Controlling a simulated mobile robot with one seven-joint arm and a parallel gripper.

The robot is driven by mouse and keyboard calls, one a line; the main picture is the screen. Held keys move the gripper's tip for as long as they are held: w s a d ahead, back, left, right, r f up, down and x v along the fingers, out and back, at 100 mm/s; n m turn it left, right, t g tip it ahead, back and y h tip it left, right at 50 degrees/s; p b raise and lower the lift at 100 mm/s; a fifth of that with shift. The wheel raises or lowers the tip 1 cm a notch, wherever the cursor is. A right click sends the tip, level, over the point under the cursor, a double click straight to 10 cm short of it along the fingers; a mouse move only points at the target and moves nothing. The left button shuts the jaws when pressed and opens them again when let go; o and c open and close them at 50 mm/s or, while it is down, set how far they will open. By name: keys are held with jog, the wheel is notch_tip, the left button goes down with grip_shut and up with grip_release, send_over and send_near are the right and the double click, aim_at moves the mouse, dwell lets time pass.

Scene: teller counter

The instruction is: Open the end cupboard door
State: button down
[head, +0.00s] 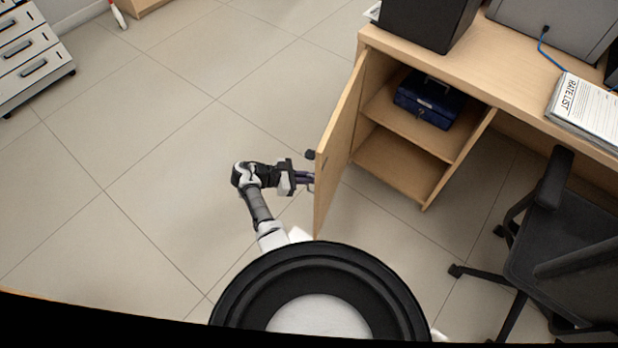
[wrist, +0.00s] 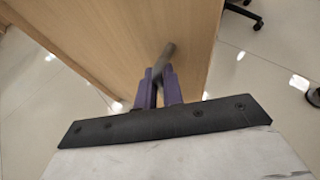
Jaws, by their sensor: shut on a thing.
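The end cupboard door (head: 338,148) is light wood and stands swung wide open from the left side of the cupboard (head: 405,168). In the wrist view the door's outer face (wrist: 130,35) fills the upper middle. My gripper (head: 308,180) is at the outer face of the door, on its left. In the wrist view its purple fingers (wrist: 160,82) are shut on the dark bar handle (wrist: 165,60). The handle is mostly hidden behind the door edge and fingers in the head view.
A blue cash box (head: 430,100) sits on the cupboard's upper shelf. A black office chair (head: 565,240) stands at the right. The counter top (head: 500,70) carries a rate list (head: 588,105) and dark equipment. A white drawer unit (head: 30,60) is at the far left. The tiled floor (head: 150,150) left of the door is clear.

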jog(key=shift+s+f, duration=0.1)
jog(key=shift+s, duration=0.05)
jog(key=c, duration=1.8)
grip_release()
jog(key=shift+a, duration=0.15)
jog(key=b+v, duration=0.1)
jog(key=v, duration=1.2)
jog(key=shift+a+r, duration=0.25)
jog(key=shift+a, duration=0.1)
